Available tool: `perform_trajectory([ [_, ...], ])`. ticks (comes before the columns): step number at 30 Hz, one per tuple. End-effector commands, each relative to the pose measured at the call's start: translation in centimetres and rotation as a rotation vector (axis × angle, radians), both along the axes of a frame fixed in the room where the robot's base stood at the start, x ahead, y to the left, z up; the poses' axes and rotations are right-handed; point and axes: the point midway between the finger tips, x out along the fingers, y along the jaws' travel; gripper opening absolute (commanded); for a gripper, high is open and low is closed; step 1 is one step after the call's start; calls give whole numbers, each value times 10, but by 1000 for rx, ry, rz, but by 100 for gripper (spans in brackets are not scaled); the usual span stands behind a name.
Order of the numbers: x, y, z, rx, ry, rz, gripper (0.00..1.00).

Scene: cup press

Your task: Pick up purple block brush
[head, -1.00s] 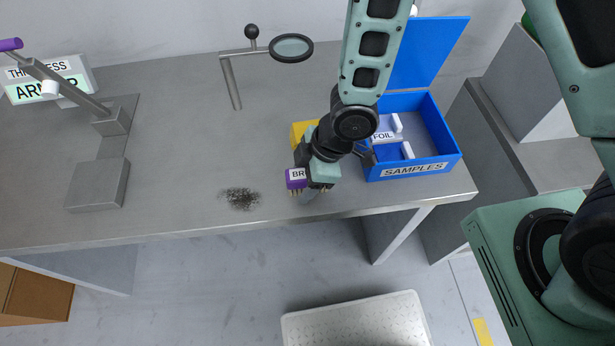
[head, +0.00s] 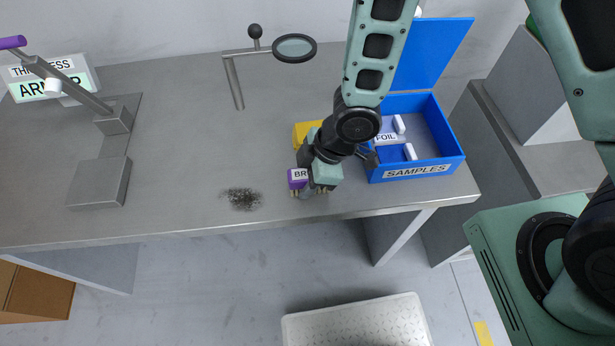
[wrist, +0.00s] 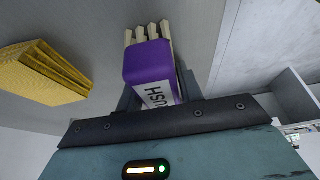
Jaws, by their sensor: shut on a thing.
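The purple block brush (head: 298,179) has a white label and pale bristles. It is at the front edge of the table, right of the dark speckled patch. My gripper (head: 311,180) is shut on it and hides much of it in the head view. In the wrist view the purple brush (wrist: 150,65) sits between the fingers (wrist: 158,88), with its bristles pointing away from the gripper. I cannot tell whether the bristles touch the table.
A yellow block (head: 304,133) lies just behind my gripper. An open blue samples box (head: 440,170) stands close to the right. A magnifier stand (head: 237,85) is at the back, a lever press (head: 100,185) at the left. A dark speckled patch (head: 242,199) lies left of the brush.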

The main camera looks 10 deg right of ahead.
Motion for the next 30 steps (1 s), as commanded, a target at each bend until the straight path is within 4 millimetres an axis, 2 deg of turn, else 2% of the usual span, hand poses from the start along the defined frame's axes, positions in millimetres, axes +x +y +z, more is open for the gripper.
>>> perform_trajectory([
  [5,1,0,16,4,-2,-1,13],
  [12,1,0,68,4,-3,-2,13],
  [18,0,0,96,2,-1,-1,13],
  [22,0,0,103,1,0,0,13],
  [30,0,0,103,0,0,1,13],
])
